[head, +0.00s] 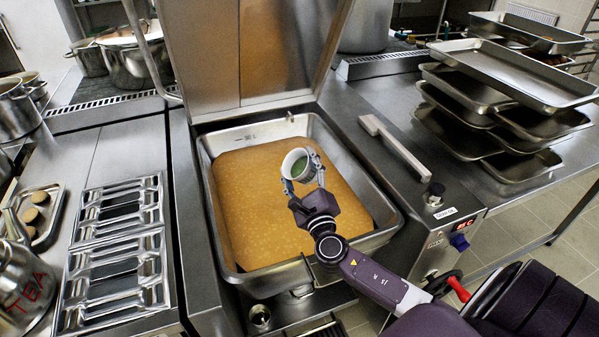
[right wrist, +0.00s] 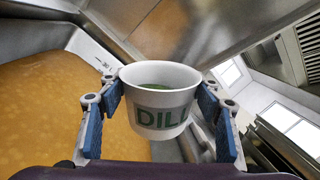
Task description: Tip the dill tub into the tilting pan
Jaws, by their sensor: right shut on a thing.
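The dill tub (head: 297,164) is a small white cup with green dill inside. In the right wrist view the tub (right wrist: 160,112) shows green "DILL" lettering. My right gripper (head: 305,174) is shut on the tub's sides and holds it above the tilting pan. In the head view the tub's open top shows with dill in it; its exact tilt is hard to tell. The tilting pan (head: 384,216) is a large steel basin full of yellow-orange liquid (head: 262,225), with its lid (head: 245,50) raised behind. My left gripper is not in view.
A steel lever handle (head: 395,147) lies on the counter right of the pan. Stacked steel trays (head: 500,72) stand farther right. At left are steel inserts (head: 115,250), a tray with round brown items (head: 38,215) and a pot marked TEA (head: 28,280).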

